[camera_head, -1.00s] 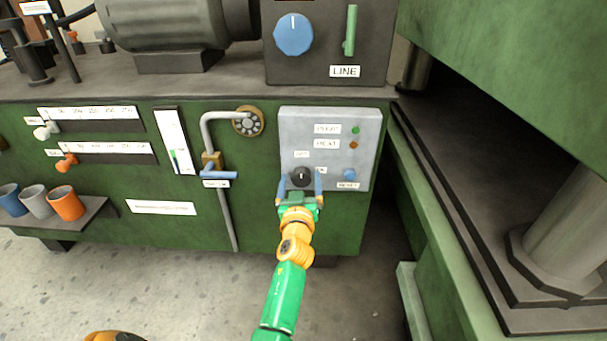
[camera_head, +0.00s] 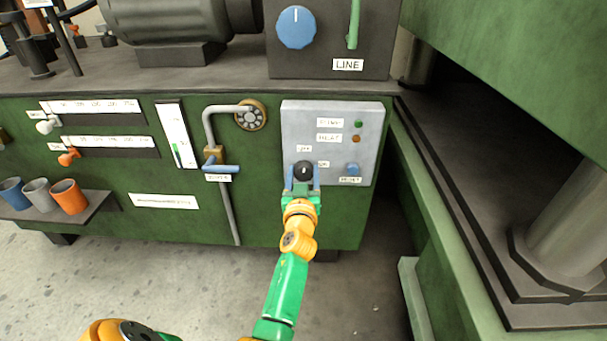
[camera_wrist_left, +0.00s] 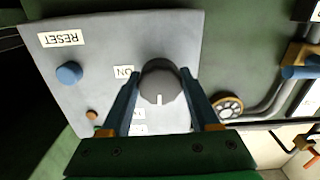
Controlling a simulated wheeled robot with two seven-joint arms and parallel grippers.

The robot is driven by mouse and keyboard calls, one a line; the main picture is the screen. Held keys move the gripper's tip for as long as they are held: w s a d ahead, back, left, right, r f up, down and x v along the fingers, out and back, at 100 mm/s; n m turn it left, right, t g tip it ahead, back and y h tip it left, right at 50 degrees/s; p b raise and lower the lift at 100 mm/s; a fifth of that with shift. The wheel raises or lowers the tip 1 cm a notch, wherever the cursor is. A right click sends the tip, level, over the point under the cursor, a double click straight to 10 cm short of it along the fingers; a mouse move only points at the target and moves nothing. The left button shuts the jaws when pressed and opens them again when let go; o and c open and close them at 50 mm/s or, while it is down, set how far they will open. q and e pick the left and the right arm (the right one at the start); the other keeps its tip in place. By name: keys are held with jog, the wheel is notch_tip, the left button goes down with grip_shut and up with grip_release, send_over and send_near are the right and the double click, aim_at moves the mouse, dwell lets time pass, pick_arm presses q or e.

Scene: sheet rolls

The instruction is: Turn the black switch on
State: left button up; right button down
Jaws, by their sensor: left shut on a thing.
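The black switch (camera_head: 303,171) is a round knob on the light grey panel (camera_head: 370,120). My left gripper (camera_head: 303,182) reaches it from below, with one blue finger on each side, and is shut on it. In the left wrist view the knob (camera_wrist_left: 160,82) shows between the two fingers (camera_wrist_left: 163,100). That view is upside down. The knob's white mark points down there, which is up on the panel. The ON label (camera_wrist_left: 123,72) is beside the knob. The OFF label (camera_head: 304,148) is above it in the head view. My right gripper is not in view.
A blue RESET button (camera_head: 353,169) is right of the knob, with green (camera_head: 359,124) and orange (camera_head: 356,139) lamps above. A pipe with a blue-handled valve (camera_head: 221,168) is to the left. Cups (camera_head: 69,197) stand on a shelf at the far left.

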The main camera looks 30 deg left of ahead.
pick_arm(q)
jog(key=m, duration=0.3)
jog(key=shift+f, duration=0.1)
jog(key=m, duration=0.4)
jog(key=shift+m, duration=0.4)
jog(key=m, duration=0.8)
jog(key=shift+p, duration=0.3)
jog(key=shift+m, duration=0.7)
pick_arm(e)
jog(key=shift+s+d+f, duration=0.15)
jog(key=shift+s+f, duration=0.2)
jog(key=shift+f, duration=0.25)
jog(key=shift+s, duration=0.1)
pick_arm(q)
jog(key=o, duration=1.4)
